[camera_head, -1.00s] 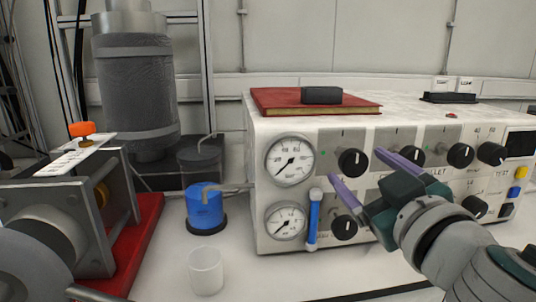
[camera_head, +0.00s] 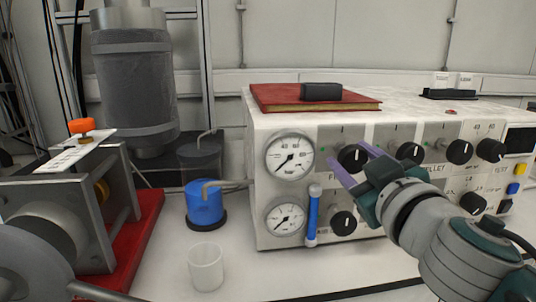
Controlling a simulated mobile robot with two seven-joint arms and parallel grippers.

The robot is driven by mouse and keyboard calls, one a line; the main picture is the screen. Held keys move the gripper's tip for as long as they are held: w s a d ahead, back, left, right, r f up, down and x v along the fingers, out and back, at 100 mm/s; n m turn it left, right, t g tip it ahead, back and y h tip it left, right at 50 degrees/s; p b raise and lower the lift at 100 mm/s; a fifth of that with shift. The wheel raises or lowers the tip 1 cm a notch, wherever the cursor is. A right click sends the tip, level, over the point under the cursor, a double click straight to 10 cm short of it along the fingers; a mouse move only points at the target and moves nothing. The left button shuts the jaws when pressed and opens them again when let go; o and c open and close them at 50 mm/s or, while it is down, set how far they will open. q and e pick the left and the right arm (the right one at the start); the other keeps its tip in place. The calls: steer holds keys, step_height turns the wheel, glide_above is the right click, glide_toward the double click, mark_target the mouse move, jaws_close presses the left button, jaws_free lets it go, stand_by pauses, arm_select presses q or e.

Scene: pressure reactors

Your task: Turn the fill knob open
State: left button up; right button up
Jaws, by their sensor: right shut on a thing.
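The control box has a white front panel (camera_head: 385,131) with several black knobs and two round gauges. The fill knob (camera_head: 350,157) is black, at the upper left of the knobs, right of the upper gauge (camera_head: 290,157); its label below is mostly covered, with only an "F" showing. My right gripper (camera_head: 352,160) comes in from the lower right. Its two purple fingers reach to either side of this knob and are shut on it. My left gripper is not in view.
A red book (camera_head: 290,97) with a black block (camera_head: 321,92) lies on the box. A blue container (camera_head: 205,205) and a clear cup (camera_head: 206,267) stand on the bench left of the box. A metal device on a red base (camera_head: 142,235) is farther left.

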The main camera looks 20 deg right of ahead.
jaws_close()
steer(key=n, duration=0.8)
steer(key=shift+n, duration=0.3)
steer(key=n, duration=0.4)
steer(key=shift+n, duration=0.3)
steer(key=n, duration=0.4)
steer(key=shift+n+p, duration=0.3)
steer(key=shift+p, duration=0.05)
